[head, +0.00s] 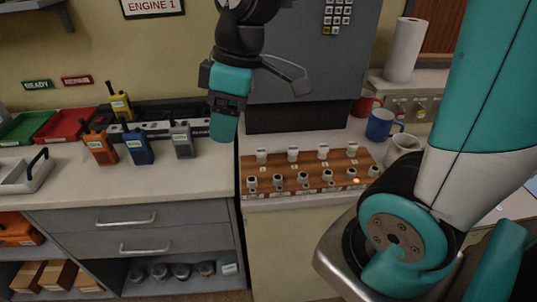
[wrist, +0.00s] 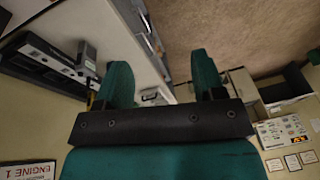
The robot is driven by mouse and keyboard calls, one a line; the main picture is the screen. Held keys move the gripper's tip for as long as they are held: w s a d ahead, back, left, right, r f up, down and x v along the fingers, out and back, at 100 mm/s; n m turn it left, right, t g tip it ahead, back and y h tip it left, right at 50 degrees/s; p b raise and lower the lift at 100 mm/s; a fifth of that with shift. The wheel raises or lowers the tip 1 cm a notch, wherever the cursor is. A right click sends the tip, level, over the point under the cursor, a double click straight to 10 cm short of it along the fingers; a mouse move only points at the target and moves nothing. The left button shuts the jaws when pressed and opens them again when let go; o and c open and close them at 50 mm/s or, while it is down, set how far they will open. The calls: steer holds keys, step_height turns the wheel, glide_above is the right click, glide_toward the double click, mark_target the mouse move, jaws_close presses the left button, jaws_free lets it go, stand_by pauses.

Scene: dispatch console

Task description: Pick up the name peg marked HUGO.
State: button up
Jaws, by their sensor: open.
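A wooden peg board (head: 308,168) lies on the cream counter, right of the radios. A back row of pale-topped pegs (head: 293,154) and a front row of similar pieces (head: 303,178) stand on it. Their lettering is too small to read, so I cannot tell which peg is marked HUGO. My gripper (head: 224,132) hangs above the counter, left of and higher than the board, apart from all pegs. In the wrist view its two teal fingers (wrist: 160,72) are spread with nothing between them. The board cannot be made out in the wrist view.
Orange (head: 101,147), blue (head: 138,146) and grey (head: 182,139) radios stand left of my gripper by a black charger strip. A grey cabinet (head: 300,75) rises behind the board. Blue (head: 380,124) and white (head: 402,148) mugs stand at its right. An orange light glows on the board's right.

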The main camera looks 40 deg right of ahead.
steer(key=w+d+f+n+h+b, duration=0.1)
steer(key=w+d+f+n, duration=0.15)
steer(key=w+d, duration=0.6)
steer(key=n+p, duration=0.1)
glide_above(262, 151)
steer(key=shift+h, duration=0.3)
steer(key=f, duration=1.4)
steer(key=shift+s+d+f, duration=0.15)
steer(key=shift+d+f, duration=0.05)
steer(key=shift+w+a+f+p, duration=0.15)
steer(key=shift+f+p, duration=0.45)
steer(key=shift+f, duration=0.9)
steer(key=shift+w+a+f+p, duration=0.1)
steer(key=shift+f+p, duration=0.45)
steer(key=shift+f, duration=0.95)
steer(key=c, duration=1)
